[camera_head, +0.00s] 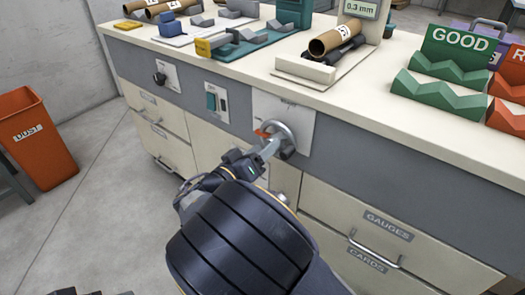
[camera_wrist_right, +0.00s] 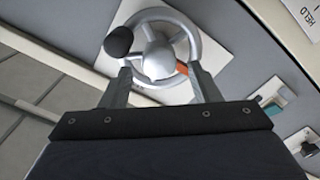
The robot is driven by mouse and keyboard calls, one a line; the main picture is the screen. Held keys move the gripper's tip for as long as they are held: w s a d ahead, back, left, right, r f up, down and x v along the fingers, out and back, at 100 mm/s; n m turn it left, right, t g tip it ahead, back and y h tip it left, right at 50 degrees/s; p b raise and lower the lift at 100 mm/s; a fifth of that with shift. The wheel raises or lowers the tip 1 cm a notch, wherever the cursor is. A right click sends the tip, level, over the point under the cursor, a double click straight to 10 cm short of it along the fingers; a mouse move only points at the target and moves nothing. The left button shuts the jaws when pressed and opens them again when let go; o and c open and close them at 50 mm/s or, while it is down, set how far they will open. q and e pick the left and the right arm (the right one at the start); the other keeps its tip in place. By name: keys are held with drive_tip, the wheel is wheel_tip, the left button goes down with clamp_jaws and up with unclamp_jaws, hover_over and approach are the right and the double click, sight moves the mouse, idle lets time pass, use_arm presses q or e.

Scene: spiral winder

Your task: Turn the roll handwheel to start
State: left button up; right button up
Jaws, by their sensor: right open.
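The roll handwheel (camera_head: 283,139) is a grey metal wheel on a white plate (camera_head: 300,112) on the bench front. In the right wrist view the handwheel (camera_wrist_right: 155,58) shows a round hub, a black knob at its upper left and an orange mark at its right. My right gripper (camera_head: 268,150) is at the near side of the wheel. In the right wrist view its two fingers (camera_wrist_right: 160,74) are apart, one on each side of the wheel's lower part; whether they touch it is unclear. Dark parts of mine at the head view's bottom left edge are mostly cut off.
Drawers labelled GAUGES and CARDS (camera_head: 387,228) lie below and right of the wheel. A green switch (camera_head: 211,101) and a black knob (camera_head: 160,78) are on the panel to the left. Cardboard tubes and a green GOOD rack (camera_head: 455,60) stand on the benchtop. An orange DUST bin (camera_head: 38,140) stands left.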

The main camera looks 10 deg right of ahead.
drive_tip(key=shift+w+d, duration=0.3)
drive_tip(key=shift+d, duration=0.1)
drive_tip(key=shift+c, duration=0.5)
drive_tip(key=c, duration=0.9)
